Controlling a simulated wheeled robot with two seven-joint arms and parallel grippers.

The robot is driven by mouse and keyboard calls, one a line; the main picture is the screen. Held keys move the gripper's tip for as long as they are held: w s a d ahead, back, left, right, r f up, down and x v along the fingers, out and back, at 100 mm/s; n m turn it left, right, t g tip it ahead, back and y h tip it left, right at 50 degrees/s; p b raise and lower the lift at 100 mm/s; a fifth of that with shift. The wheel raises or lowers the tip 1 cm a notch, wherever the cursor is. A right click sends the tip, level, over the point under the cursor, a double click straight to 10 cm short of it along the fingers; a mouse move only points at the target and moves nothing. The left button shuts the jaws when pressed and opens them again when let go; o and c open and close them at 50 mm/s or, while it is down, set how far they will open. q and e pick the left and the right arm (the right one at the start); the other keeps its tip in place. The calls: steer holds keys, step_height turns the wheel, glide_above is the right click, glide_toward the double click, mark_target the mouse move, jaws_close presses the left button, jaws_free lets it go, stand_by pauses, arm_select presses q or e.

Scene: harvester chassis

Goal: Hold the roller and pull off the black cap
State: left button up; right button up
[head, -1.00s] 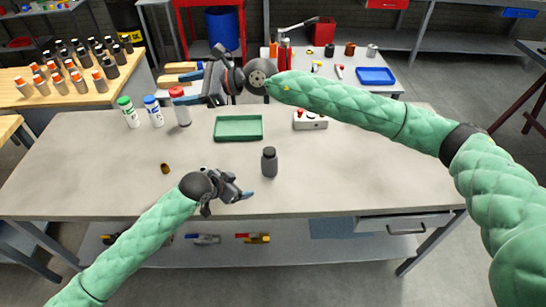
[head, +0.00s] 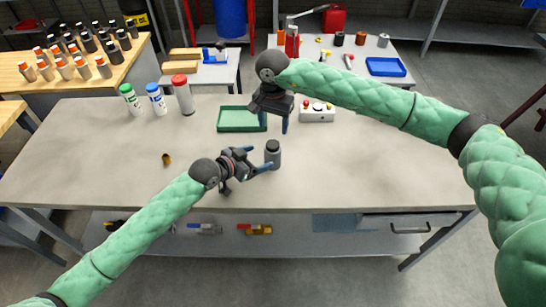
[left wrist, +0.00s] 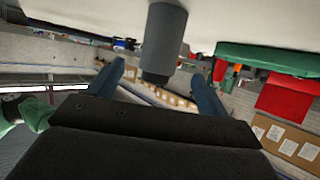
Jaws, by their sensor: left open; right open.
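The roller (head: 274,160) is a small grey upright cylinder standing on the table near the middle. Its darker black cap (head: 272,145) is on top. My left gripper (head: 257,159) is open just left of the roller, with its blue fingers pointing at it. In the left wrist view the roller (left wrist: 165,28) appears upside down, with its cap end (left wrist: 157,74) between the spread fingers (left wrist: 158,90). I see no clear contact.
The green tray (head: 228,127) lies behind the roller, beside a white button box (head: 317,117). Several bottles (head: 157,100) stand at the back left of the table. A small brown piece (head: 166,159) lies left of my left gripper. The table's right side is clear.

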arm_select(q)
steer(key=shift+x, duration=3.9)
steer(key=shift+f, duration=0.1)
steer(key=c, duration=1.3)
steer(key=shift+c, duration=0.8)
arm_select(e)
steer(key=shift+o, duration=1)
step_height(320, 180, up, 4)
glide_above(273, 144)
steer(key=w, duration=0.2)
steer(key=m, duration=0.2)
steer(key=shift+s+f+m, duration=0.3)
steer(key=shift+f+m, duration=0.95)
steer(key=shift+f, duration=0.75)
steer(key=shift+s+f+m, duration=0.35)
steer(key=shift+f+m, duration=0.85)
steer(key=shift+f, duration=0.8)
steer(key=shift+s+f+m, duration=0.3)
steer(key=shift+f+m, duration=0.95)
steer(key=shift+f, duration=0.75)
